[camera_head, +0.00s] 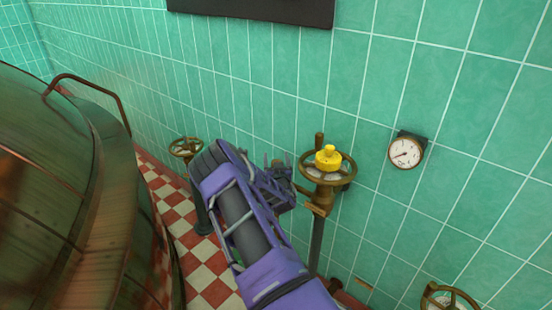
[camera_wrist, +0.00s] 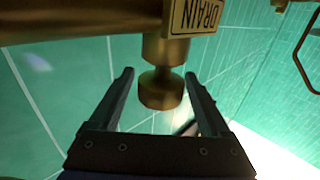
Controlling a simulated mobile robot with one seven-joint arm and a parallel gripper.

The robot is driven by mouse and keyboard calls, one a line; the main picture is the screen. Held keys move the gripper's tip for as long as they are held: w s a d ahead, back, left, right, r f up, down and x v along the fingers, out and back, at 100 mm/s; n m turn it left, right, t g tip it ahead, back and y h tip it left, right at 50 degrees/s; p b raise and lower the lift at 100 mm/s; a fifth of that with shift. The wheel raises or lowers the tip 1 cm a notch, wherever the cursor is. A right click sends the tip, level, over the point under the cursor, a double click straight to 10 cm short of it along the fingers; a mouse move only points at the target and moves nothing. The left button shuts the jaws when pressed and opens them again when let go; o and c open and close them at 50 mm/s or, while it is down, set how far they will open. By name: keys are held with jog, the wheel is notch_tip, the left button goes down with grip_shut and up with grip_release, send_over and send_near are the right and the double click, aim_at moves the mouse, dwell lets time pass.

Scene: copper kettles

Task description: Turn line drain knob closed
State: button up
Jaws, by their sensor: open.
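The drain knob (camera_wrist: 161,91) is a round brass knob on a short brass stem below a pipe (camera_wrist: 80,18) in the wrist view. A plate (camera_wrist: 194,16) beside it reads DRAIN, upside down. My gripper (camera_wrist: 158,76) is open, with one dark finger on each side of the knob. Gaps show between the fingers and the knob. In the head view my gripper (camera_head: 283,178) is just left of a brass valve post with a spoked handwheel (camera_head: 345,178) and yellow cap (camera_head: 328,157). I cannot make out the drain knob in that view.
A large copper kettle (camera_head: 60,200) fills the left side. A green tiled wall (camera_head: 270,70) stands behind the valve, with a round gauge (camera_head: 405,152) on it. Other handwheels are at the left (camera_head: 185,147) and lower right (camera_head: 449,299). Checkered floor (camera_head: 200,268) shows between.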

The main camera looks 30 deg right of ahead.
jog(key=shift+w+d, duration=0.15)
jog(key=shift+w, duration=0.15)
grip_shut()
dwell(0.3)
